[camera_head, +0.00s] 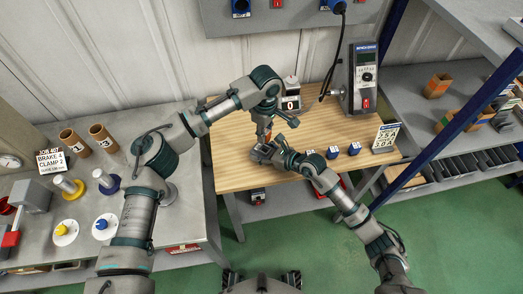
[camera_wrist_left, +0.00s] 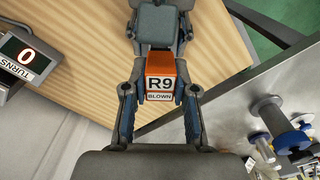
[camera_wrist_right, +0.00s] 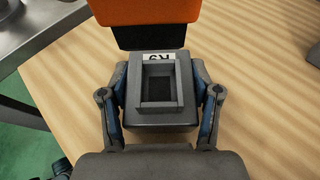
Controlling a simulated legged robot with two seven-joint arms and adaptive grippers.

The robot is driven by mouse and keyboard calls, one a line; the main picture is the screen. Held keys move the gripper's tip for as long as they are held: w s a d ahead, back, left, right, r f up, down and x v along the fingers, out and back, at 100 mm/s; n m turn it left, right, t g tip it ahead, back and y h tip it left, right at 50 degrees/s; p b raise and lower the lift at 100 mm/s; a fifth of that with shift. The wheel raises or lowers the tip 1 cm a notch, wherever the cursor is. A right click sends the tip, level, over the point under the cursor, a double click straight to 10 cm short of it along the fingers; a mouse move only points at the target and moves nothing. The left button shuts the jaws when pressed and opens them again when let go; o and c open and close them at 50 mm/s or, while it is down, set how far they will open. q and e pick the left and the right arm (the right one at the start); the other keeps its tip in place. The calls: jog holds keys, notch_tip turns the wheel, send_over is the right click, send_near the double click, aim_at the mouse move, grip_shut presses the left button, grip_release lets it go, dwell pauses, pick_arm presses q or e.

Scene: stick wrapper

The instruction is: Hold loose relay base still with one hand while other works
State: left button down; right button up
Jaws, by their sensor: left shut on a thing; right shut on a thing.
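The orange relay (camera_wrist_left: 162,68), labelled "R9 BLOWN", is between the fingers of my left gripper (camera_wrist_left: 160,92), which is shut on it. My right gripper (camera_wrist_right: 160,100) is shut on the dark grey relay base (camera_wrist_right: 133,115), one finger on each side. The base has an open square socket facing up and a label reading R9, upside down in the right wrist view. The orange relay (camera_wrist_right: 150,12), with its dark lower part, shows out of the socket, just beyond it. In the head view both grippers meet over the wooden table's left part, and the small parts are mostly hidden.
A turns counter (camera_wrist_left: 22,55) reading 0 stands behind the grippers. A grey tester (camera_head: 362,78) stands at the back right. A grey bench (camera_head: 185,220) adjoins at left.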

jog(key=shift+f, duration=0.15)
pick_arm(q)
jog(key=shift+r, duration=1)
pick_arm(e)
jog(key=o, duration=1.4)
jog(key=shift+o, duration=0.2)
